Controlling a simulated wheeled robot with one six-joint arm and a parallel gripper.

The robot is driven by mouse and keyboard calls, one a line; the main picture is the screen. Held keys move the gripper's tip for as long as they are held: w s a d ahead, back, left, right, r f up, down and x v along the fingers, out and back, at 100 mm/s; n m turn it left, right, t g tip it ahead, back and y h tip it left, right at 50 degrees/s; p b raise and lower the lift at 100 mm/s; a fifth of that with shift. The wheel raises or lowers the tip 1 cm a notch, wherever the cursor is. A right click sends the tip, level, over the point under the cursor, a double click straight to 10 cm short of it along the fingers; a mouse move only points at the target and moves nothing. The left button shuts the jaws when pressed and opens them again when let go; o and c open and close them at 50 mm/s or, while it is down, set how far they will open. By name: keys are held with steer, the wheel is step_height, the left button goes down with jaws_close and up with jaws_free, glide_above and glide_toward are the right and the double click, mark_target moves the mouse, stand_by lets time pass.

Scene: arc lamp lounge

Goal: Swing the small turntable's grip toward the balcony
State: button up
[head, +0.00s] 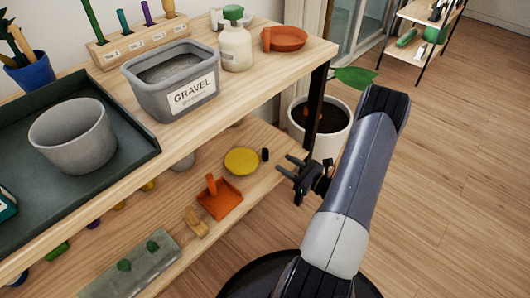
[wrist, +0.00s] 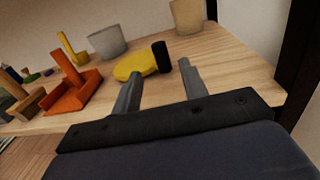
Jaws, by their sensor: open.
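The small turntable is a yellow disc (head: 241,161) lying on the lower wooden shelf; it also shows in the wrist view (wrist: 131,67). Its black upright grip (head: 265,154) is at the disc's right edge in the head view. In the wrist view the grip (wrist: 162,56) stands beyond my fingertips, lined up with the gap between them. My gripper (head: 286,165) is open and empty, at the shelf's front edge, with a small gap to the grip; its two grey fingers show in the wrist view (wrist: 161,71). The balcony's glass door (head: 363,25) is at the top.
An orange tray with an upright handle (head: 222,203) and a small wooden piece (head: 196,222) lie left of the turntable. The upper shelf with the gravel bin (head: 172,82) overhangs. A dark post (head: 316,105) and potted plant (head: 334,145) stand to the right.

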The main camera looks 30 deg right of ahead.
mark_target(265, 152)
steer(key=b+x, duration=0.2)
steer(key=x, duration=0.7)
steer(key=shift+w+a, duration=0.1)
steer(key=shift+w, duration=0.15)
steer(key=shift+c, duration=0.3)
jaws_close()
